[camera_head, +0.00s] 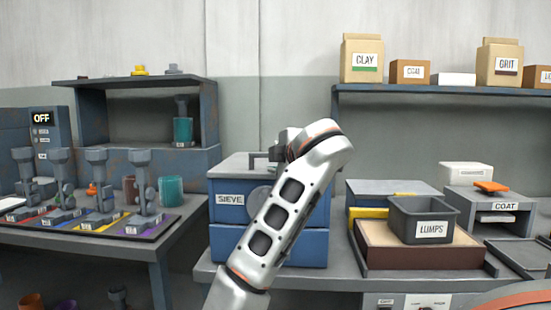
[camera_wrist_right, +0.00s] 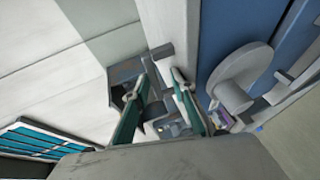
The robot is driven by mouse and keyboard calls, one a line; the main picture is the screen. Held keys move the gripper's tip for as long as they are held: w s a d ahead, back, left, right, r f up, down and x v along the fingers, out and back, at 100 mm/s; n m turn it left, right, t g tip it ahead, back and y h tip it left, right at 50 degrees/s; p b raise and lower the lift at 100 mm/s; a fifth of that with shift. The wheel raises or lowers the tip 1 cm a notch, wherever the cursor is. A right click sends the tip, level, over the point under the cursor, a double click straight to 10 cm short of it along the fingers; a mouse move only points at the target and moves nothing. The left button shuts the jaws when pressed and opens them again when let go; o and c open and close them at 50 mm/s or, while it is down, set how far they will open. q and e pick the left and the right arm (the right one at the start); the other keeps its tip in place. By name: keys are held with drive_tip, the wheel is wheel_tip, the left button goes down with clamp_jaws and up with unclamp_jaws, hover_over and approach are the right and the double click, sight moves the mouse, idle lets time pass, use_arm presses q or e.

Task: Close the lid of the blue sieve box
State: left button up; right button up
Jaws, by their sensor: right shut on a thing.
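The blue sieve box (camera_head: 228,241) stands on the middle bench with its SIEVE label facing me. Its grey lid (camera_head: 236,166) looks flat on top, but my right arm covers the right part, so I cannot tell whether it is fully down. A dark handle (camera_head: 260,159) stands on the lid. My right gripper (camera_head: 283,146) is at the lid's top, partly hidden by my wrist. In the right wrist view its teal fingers (camera_wrist_right: 160,108) are around a grey part that looks like the handle, with the blue box (camera_wrist_right: 222,30) to the right. My left gripper is not in view.
A grey LUMPS bin (camera_head: 423,212) on a brown-sided tray (camera_head: 420,258) and a COAT unit (camera_head: 490,206) stand to the right. The left table holds a tool tray (camera_head: 85,227) and a teal cup (camera_head: 171,191). A shelf (camera_head: 440,90) with packages is above right.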

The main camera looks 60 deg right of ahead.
drive_tip(key=v, duration=0.7)
drive_tip(key=shift+s+a, duration=0.15)
drive_tip(key=shift+s, duration=0.05)
